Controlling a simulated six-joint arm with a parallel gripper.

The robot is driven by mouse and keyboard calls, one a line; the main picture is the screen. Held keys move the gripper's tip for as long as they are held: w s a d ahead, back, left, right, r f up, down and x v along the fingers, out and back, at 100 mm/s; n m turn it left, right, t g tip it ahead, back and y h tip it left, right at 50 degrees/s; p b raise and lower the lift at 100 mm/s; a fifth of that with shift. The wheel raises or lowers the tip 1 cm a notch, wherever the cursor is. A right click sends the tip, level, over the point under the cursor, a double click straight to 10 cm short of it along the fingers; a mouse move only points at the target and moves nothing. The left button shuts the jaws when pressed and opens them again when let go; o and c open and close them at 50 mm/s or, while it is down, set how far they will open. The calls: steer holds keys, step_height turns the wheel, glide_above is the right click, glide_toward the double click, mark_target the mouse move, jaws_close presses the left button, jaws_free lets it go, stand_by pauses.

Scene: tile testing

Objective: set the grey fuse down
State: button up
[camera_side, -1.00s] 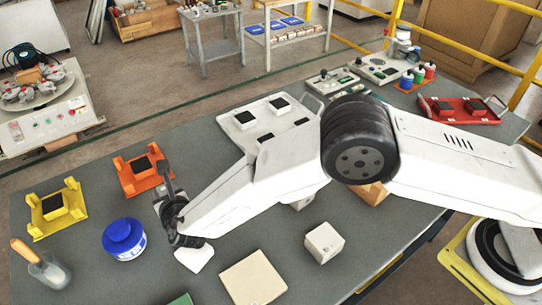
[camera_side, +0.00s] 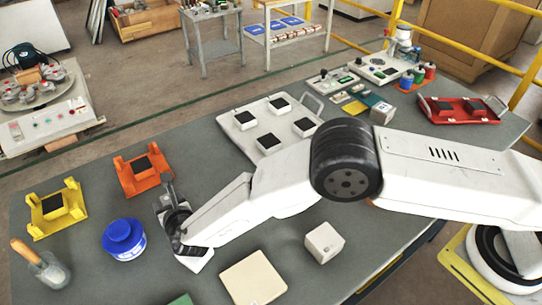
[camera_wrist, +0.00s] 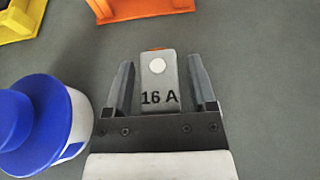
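The grey fuse (camera_wrist: 152,62), marked "16 A" with a white dot and an orange part at its far end, is between the fingers of my gripper (camera_wrist: 161,82) in the wrist view. A narrow gap shows on each side of it, so the gripper is open around it. The fuse appears to rest on the dark grey tabletop (camera_wrist: 255,90), though contact beneath it is hidden. In the side view my gripper (camera_side: 168,194) is low over the table, in front of the orange holder (camera_side: 141,175), and the fuse is mostly hidden.
A blue-lidded tub (camera_side: 124,240) stands close to the left of my gripper; it also shows in the wrist view (camera_wrist: 40,115). A yellow holder (camera_side: 45,235) and a scoop (camera_side: 50,270) lie further left. A white box (camera_side: 323,243) and a beige tile (camera_side: 252,280) are right.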

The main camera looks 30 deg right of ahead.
steer(key=shift+r, duration=0.25)
steer(key=shift+v, duration=6)
steer(key=shift+d, duration=0.1)
steer(key=shift+w+d, duration=0.2)
steer(key=shift+d, duration=0.1)
steer(key=w+d+r+m+g+h, duration=0.1)
steer(key=d+r+m+g+h, duration=0.15)
steer(key=d+m, duration=0.6)
steer(key=w+d+r+m+g+h, duration=0.1)
steer(key=d+m+g, duration=0.3)
steer(key=d, duration=0.7)
steer(key=w+d+r+m+g+h, duration=0.1)
steer(key=d+r+m+h, duration=0.1)
steer(key=d+m, duration=0.65)
steer(key=s+d+r+m+g+y, duration=0.1)
steer(key=s+d+m+y, duration=0.1)
steer(key=s+d+m, duration=0.4)
steer(key=s+d+r+m+g+y, duration=0.2)
steer(key=s+d+m, duration=0.4)
steer(key=s+m, duration=0.3)
steer(key=shift+s+r+y, duration=0.2)
steer(key=shift+s+y, duration=0.55)
steer(key=shift+s, duration=0.35)
